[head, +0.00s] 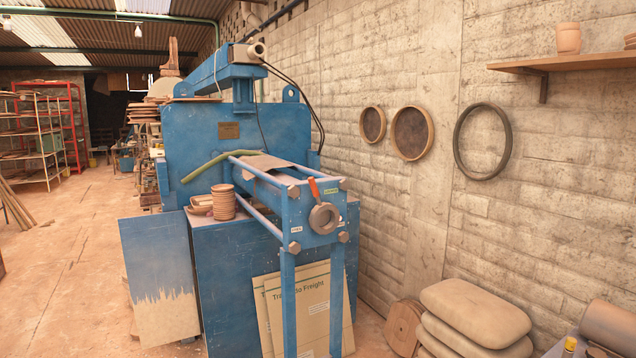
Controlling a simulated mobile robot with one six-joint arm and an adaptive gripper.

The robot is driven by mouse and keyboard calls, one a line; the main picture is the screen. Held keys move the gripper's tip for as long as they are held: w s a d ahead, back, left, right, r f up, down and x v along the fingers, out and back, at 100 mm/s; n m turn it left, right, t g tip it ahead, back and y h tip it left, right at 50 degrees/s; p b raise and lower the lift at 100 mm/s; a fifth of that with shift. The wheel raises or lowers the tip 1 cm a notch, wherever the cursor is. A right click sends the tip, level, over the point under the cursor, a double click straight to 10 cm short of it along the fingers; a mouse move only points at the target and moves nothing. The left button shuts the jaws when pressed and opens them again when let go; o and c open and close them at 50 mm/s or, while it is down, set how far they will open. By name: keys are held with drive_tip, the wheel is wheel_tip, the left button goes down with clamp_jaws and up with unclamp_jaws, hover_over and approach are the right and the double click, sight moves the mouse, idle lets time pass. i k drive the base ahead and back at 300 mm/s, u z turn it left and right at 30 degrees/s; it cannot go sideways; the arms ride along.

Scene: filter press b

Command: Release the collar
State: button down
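The collar (323,217) is a grey-brown ring on the front end plate of the blue filter press (235,130). An orange-red lever (314,188) rises from the collar's top, pointing up and slightly left. A small green label (331,191) is to the right of the lever's upper part, and a white label (296,230) is left of the collar. Their text is too small to read surely. My gripper is not in view, and nothing is seen touching the collar or lever.
Stacked brown pots (223,202) stand on the press's left ledge. Cardboard sheets (300,310) lean below the collar, behind blue legs (337,300). Stuffed sacks (475,312) lie at right by the brick wall. Floor (75,260) is open at left.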

sight(318, 209)
drive_tip(key=u, duration=0.1)
drive_tip(key=i, duration=1)
drive_tip(key=z, duration=0.05)
